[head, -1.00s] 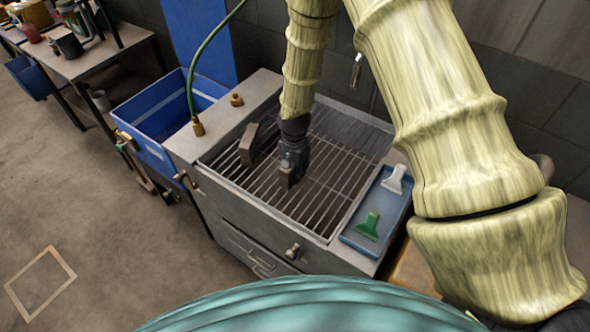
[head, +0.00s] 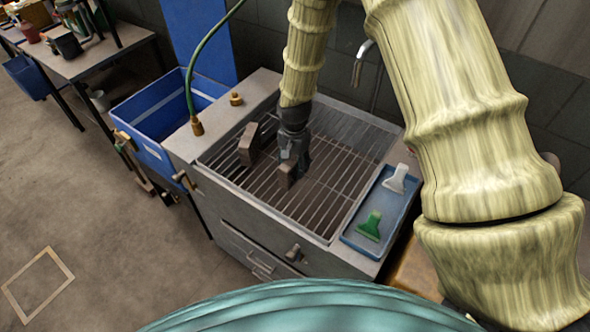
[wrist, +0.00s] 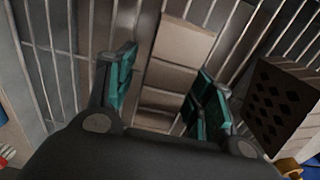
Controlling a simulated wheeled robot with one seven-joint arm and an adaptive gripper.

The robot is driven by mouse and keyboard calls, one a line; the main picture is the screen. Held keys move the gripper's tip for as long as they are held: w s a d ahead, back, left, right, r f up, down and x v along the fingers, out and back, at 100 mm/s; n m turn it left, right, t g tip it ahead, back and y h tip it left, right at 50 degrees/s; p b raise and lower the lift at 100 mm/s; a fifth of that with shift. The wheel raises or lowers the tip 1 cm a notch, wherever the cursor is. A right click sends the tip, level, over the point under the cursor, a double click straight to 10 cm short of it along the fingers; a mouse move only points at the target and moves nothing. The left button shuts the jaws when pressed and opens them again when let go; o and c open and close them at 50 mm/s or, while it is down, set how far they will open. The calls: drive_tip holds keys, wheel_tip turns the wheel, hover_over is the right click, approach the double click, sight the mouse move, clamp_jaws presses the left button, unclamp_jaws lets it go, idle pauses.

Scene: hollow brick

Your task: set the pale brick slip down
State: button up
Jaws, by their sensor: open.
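The pale brick slip (head: 287,175) stands on the metal grate (head: 335,190) of the grey sink-like unit and looks brownish in the head view. My gripper (head: 293,158) is just behind and above it, pointing down. In the wrist view the slip (wrist: 171,77) shows as a pale block between my open fingers (wrist: 163,88), with a gap on each side. Whether its lower part touches the fingers is hidden. A darker brick with holes (wrist: 285,108) is at the right of the wrist view. It also stands on the grate in the head view (head: 249,145), left of my gripper.
A blue tray (head: 352,238) with a green scraper (head: 370,226) and a pale scraper (head: 396,179) lies on the unit's right edge. A blue bin (head: 150,140) adjoins the left side. A green hose (head: 191,90) rises there. The grate's right and front parts are clear.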

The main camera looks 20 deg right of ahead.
drive_tip(key=shift+r+b, duration=1.45)
drive_tip(key=shift+r, duration=2.9)
